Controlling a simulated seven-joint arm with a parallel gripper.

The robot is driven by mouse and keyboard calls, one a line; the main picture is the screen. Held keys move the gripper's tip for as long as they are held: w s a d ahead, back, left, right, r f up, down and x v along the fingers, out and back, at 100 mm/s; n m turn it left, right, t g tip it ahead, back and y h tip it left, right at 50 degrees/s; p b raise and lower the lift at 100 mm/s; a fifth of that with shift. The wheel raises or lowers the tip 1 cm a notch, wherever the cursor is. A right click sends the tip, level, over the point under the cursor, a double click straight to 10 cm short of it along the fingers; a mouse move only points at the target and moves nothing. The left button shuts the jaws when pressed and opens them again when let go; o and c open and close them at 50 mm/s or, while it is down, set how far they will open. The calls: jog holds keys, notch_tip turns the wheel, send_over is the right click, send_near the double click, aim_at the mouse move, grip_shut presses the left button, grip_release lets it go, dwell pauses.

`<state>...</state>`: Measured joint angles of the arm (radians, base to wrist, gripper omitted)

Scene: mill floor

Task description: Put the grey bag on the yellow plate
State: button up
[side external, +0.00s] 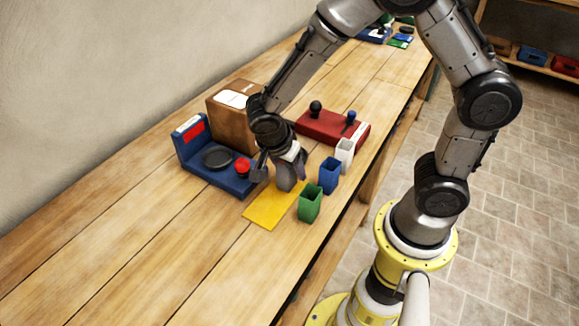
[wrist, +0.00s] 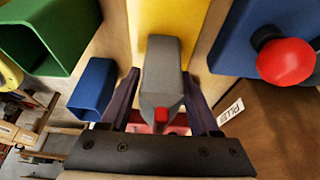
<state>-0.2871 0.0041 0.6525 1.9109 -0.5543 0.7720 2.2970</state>
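The grey bag (side external: 284,181) stands upright at the far edge of the yellow plate (side external: 262,216). It is partly hidden by my gripper (side external: 281,170) in the side view. In the wrist view the grey bag (wrist: 161,72), with a small red tip, rises between the two fingers of my gripper (wrist: 162,88). The fingers are spread on either side of the bag, with narrow gaps showing, so the gripper looks open around it. The yellow plate (wrist: 172,18) lies just beyond the bag in the wrist view. Whether the bag's base overlaps the plate is unclear.
Green (side external: 310,202), blue (side external: 329,175) and white (side external: 345,155) open bins stand in a row to the right. A blue device with a red knob (side external: 243,168) is close on the left. A brown box (side external: 228,120) and red control box (side external: 325,127) stand behind. The near bench is clear.

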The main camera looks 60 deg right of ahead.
jog(key=shift+o, duration=0.6)
jog(key=shift+r, duration=0.25)
jog(key=v, duration=1.1)
jog(key=s+d+r+n+t+y, duration=0.2)
jog(key=s+r+n, duration=0.2)
jog(key=s+n, duration=0.3)
jog(key=s+d+r+n+t+y, duration=0.2)
jog(key=s+n, duration=0.5)
jog(key=n, duration=0.4)
notch_tip(320, 180, up, 2)
jog(key=shift+d+r+t+y, duration=0.2)
jog(key=shift+d+t+y, duration=0.15)
jog(key=shift+t, duration=0.45)
